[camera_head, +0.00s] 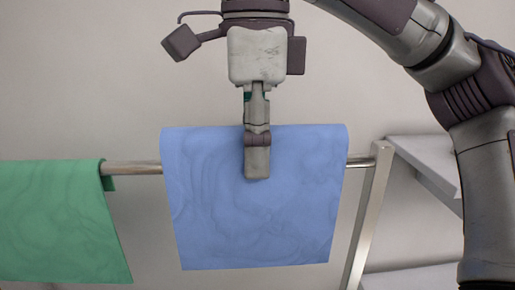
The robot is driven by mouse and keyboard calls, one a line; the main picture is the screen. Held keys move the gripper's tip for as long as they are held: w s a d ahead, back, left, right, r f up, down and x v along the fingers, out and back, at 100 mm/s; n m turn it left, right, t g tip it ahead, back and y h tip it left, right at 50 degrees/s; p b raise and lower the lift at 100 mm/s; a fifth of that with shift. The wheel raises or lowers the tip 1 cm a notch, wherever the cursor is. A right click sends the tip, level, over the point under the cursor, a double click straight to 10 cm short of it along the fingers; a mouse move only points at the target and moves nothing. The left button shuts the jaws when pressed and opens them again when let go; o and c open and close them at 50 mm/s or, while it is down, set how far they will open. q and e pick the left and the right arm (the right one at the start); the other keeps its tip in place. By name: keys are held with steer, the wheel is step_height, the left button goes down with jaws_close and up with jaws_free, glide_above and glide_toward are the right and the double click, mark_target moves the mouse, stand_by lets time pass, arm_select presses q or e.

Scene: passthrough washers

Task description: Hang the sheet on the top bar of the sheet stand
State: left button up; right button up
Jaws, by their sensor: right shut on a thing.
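A blue sheet (215,210) hangs flat in front of and over the line of the stand's top metal bar (132,168), its upper edge a little above the bar. Whether it rests on the bar cannot be told. My right gripper (257,172) comes down from above and is shut on the blue sheet near the middle of its top edge. The sheet stand's right post (368,215) rises to the bar's right end. My left gripper is not in view.
A green sheet (60,220) hangs over the bar at the left. A short piece of bare bar shows between the two sheets and another right of the blue one. A pale shelf (428,160) is behind the stand at the right. A plain wall is behind.

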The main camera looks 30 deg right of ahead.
steer(key=shift+w+d+p, duration=0.15)
steer(key=shift+w+d, duration=0.45)
steer(key=shift+w, duration=0.6)
steer(key=shift+w+d+p, duration=0.15)
steer(key=shift+w+d, duration=0.4)
steer(key=shift+w, duration=0.7)
steer(key=shift+w+d+p, duration=0.15)
steer(key=shift+w+d, duration=0.45)
steer(key=shift+w, duration=0.6)
arm_select(q)
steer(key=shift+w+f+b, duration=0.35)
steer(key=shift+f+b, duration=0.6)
steer(key=shift+b, duration=0.3)
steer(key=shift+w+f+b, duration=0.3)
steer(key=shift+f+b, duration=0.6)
steer(key=shift+b, duration=0.3)
arm_select(e)
steer(key=shift+f, duration=3.5)
steer(key=o, duration=1.1)
steer(key=shift+o, duration=0.2)
